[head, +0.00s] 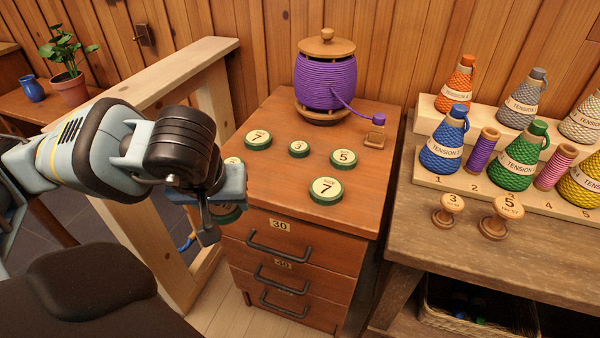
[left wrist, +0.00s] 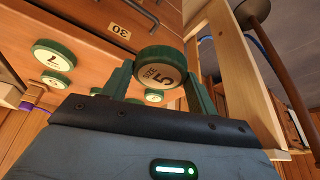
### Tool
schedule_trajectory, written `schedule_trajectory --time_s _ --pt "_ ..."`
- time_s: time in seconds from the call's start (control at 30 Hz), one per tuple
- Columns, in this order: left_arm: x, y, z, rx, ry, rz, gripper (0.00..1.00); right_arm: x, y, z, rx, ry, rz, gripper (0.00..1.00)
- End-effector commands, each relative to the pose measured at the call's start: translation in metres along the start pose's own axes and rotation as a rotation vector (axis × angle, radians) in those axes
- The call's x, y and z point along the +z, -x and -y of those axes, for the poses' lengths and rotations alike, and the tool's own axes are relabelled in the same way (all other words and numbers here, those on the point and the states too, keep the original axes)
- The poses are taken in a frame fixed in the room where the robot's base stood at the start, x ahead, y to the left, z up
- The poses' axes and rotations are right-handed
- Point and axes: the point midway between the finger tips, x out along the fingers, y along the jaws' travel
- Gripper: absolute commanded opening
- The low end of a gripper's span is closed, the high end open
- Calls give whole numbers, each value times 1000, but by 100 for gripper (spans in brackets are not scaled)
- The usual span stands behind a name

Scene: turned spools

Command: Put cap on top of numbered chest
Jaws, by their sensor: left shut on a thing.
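The wooden numbered chest (head: 282,192) stands in the middle of the head view, with a "30" plate on its top drawer. My left gripper (head: 222,208) is at the chest's left front edge, shut on a round green-rimmed cap. In the left wrist view the held cap (left wrist: 161,68) shows a cream face marked 5, between the two green fingers. In the head view the gripper partly hides it. Other caps lie on the chest top: a 7 (head: 258,139), a small 3 (head: 298,149), a 5 (head: 343,160) and another 7 (head: 325,190). My right gripper is not in view.
A purple thread spool (head: 325,82) stands at the back of the chest, its thread running to a small wooden block (head: 375,134). A bench (head: 480,240) with thread cones is at the right. A wooden frame (head: 180,75) stands left of the chest.

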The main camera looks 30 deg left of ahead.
Motion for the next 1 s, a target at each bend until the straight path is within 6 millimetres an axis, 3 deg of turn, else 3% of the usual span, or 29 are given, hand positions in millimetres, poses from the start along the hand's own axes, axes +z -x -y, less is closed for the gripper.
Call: schedule_trajectory --time_s 0.27,0.8,1.0 --pt "-7 -2 -6 1 3 0 37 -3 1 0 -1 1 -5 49" --pt "-87 -47 -69 3 3 1 37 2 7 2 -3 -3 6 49" --pt "-106 -58 -83 1 2 1 37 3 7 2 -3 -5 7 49"
